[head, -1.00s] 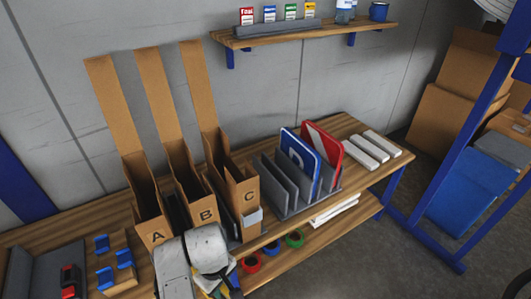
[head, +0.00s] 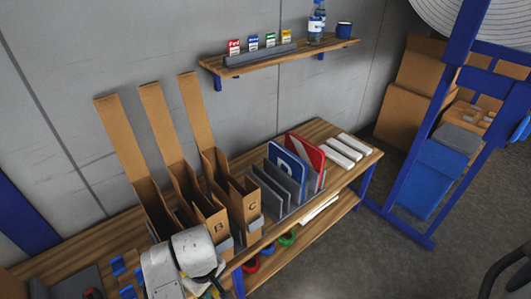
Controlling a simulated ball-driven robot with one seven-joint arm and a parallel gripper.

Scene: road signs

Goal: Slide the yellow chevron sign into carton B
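Carton B (head: 217,228) is the middle of three tall, narrow brown cartons standing in a row on the wooden bench. Its long back flap stands up and its top is open. Carton C (head: 251,209) is to its right. Carton A (head: 150,200) is to its left, its lettered front hidden behind my arm. My white arm links cover the bench front below cartons A and B. My gripper's fingers do not show. I cannot make out the yellow chevron sign; a small yellow patch shows at the bottom edge below my arm, too hidden to identify.
A grey slotted rack (head: 287,208) right of carton C holds a blue sign (head: 289,163) and a red sign (head: 308,155). White bars (head: 341,152) lie beyond it. Blue holders (head: 118,266) are at the lower left. A wall shelf (head: 268,62) hangs above.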

